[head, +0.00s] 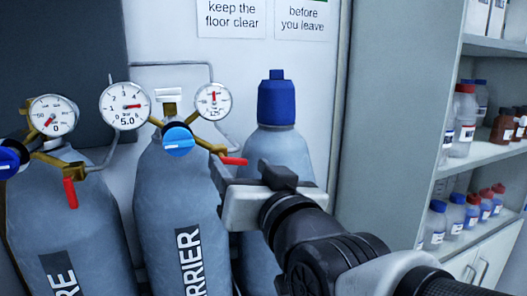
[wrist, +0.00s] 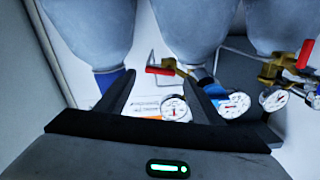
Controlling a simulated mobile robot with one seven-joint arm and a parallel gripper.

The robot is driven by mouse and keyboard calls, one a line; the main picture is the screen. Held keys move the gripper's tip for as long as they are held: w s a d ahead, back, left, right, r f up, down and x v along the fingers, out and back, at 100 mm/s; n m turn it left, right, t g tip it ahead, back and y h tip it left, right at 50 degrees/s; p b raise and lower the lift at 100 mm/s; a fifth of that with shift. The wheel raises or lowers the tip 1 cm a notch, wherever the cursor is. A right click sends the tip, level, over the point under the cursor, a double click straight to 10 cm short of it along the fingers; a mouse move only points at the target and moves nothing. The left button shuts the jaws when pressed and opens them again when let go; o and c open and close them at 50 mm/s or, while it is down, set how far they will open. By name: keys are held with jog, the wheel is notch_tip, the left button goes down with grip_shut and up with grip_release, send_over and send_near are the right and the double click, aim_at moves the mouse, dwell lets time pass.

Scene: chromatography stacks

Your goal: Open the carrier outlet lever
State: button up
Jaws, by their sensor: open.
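The carrier cylinder (head: 165,215) is grey, with a label ending in "RRIER". Its regulator has a blue knob (head: 179,141) and a brass outlet. The red carrier outlet lever (head: 234,161) sticks out to the right from that outlet. In the wrist view the red lever (wrist: 160,67) lies near the fingertips, between their lines. My gripper (head: 247,180) is open, just below and in front of the lever in the head view. Its two dark fingers also show in the wrist view (wrist: 158,78). I cannot tell whether a finger touches the lever.
Left of it stands another grey cylinder (head: 65,235) with a red lever (head: 70,193) hanging down. A blue-capped cylinder (head: 277,105) stands close behind my gripper. Round gauges (head: 125,106) and thin pipes crowd the regulators. Shelves of bottles (head: 464,120) are at right.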

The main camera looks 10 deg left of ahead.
aim_at(237, 160)
jog(key=shift+x, duration=1.6)
jog(key=c, duration=1)
jog(key=shift+d+f+n+b, duration=0.1)
jog(key=shift+n+b, duration=0.7)
jog(key=shift+b, duration=0.3)
jog(key=shift+c, duration=0.2)
jog(key=shift+r+n, duration=0.3)
jog(key=shift+n, duration=0.4)
jog(key=o, duration=1)
jog(key=shift+o, duration=0.2)
